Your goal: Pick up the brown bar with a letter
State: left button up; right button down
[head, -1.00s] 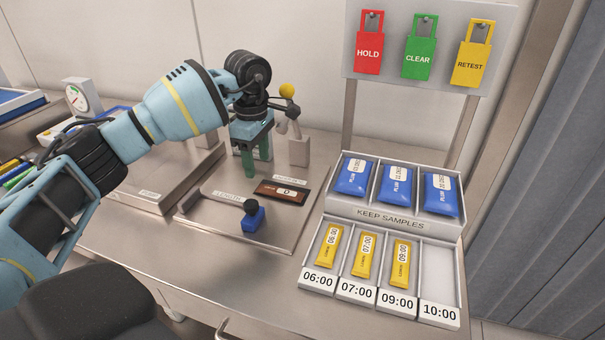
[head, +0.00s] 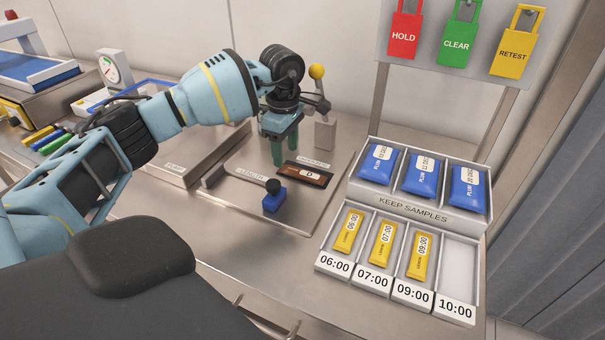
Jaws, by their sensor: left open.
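The brown bar (head: 304,175) has a white label with the letter D and lies flat on the metal plate of the length gauge (head: 235,196). My left gripper (head: 285,158) has green fingers that point down, just behind and to the left of the bar. It is open, with nothing seen between its fingers. The fingers look apart from the bar, though their exact height above the plate is hard to tell. My right gripper is not in view.
A blue slider block (head: 274,201) with a black knob stands in front of the bar. A yellow-knobbed lever (head: 317,73) rises behind it. The keep-samples rack (head: 412,207) with blue and yellow packs stands to the right; its 10:00 slot (head: 459,266) is empty.

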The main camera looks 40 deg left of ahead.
aim_at(285, 167)
pick_arm(q)
jog(key=shift+s+a+f, duration=0.15)
jog(key=shift+f, duration=1.8)
jog(key=shift+c, duration=0.3)
jog(key=c, duration=1.1)
jog(key=shift+r, duration=0.1)
